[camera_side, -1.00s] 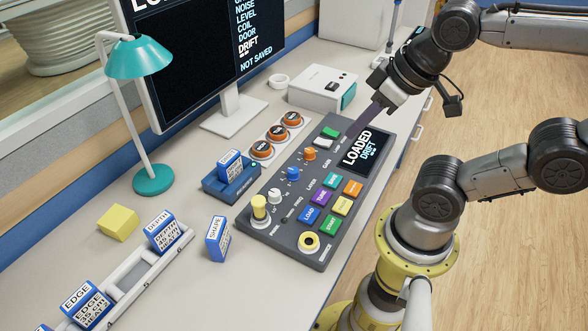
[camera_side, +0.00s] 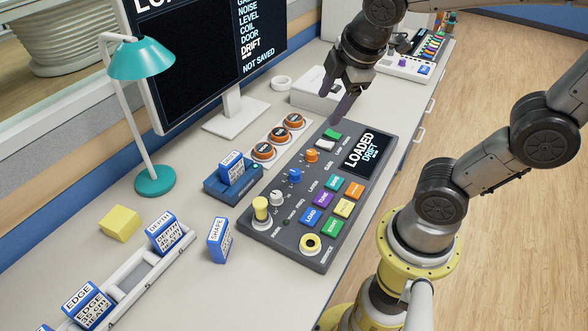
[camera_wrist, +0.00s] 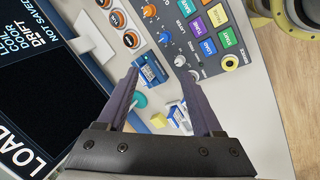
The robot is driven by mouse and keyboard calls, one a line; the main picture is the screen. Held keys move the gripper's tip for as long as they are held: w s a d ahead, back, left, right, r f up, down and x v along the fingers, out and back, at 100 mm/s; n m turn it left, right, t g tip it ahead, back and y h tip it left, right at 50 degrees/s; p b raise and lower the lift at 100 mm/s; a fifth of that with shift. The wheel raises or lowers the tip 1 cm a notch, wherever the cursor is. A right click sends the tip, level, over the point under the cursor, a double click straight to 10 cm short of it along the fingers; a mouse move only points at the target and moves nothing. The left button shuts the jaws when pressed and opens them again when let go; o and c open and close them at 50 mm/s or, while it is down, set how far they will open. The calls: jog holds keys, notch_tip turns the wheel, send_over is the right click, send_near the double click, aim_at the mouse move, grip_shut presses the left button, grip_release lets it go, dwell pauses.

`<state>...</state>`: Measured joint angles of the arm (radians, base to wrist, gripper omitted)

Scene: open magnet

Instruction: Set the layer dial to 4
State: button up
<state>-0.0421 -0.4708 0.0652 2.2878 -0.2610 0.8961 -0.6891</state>
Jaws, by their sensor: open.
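The control panel (camera_side: 318,262) lies on the desk with a row of knobs. The blue knob (camera_side: 294,175) stands beside a small label that seems to read LAYER; its setting is too small to read. It also shows in the wrist view (camera_wrist: 164,38). An orange knob (camera_side: 311,155) is above it and a white knob (camera_side: 277,197) below it. The panel's screen (camera_side: 361,152) reads LOADED, DRIFT. My gripper (camera_side: 338,102) is open and empty, above the panel's far end, apart from the knobs. Its two fingers show in the wrist view (camera_wrist: 160,76).
A yellow-topped lever (camera_side: 260,208) stands at the panel's near left corner. Orange round buttons (camera_side: 263,151) and a blue holder with a block (camera_side: 231,183) are to the left. A white box (camera_side: 316,92) is behind my gripper. A monitor (camera_side: 205,60) and teal lamp (camera_side: 140,58) stand farther left.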

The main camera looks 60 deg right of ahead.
jog(key=w+f+n+g+h, duration=0.1)
jog(key=w+f+n+g, duration=0.1)
jog(key=w+f+n, duration=0.4)
jog(key=n+g+h, duration=0.1)
jog(key=n+g, duration=0.1)
send_near(295, 172)
jog(key=x, duration=0.8)
jog(key=shift+w+d+f, duration=0.1)
jog(key=shift+d+f, duration=0.05)
jog(key=shift+f, duration=0.15)
jog(key=shift+c, duration=0.3)
grip_shut()
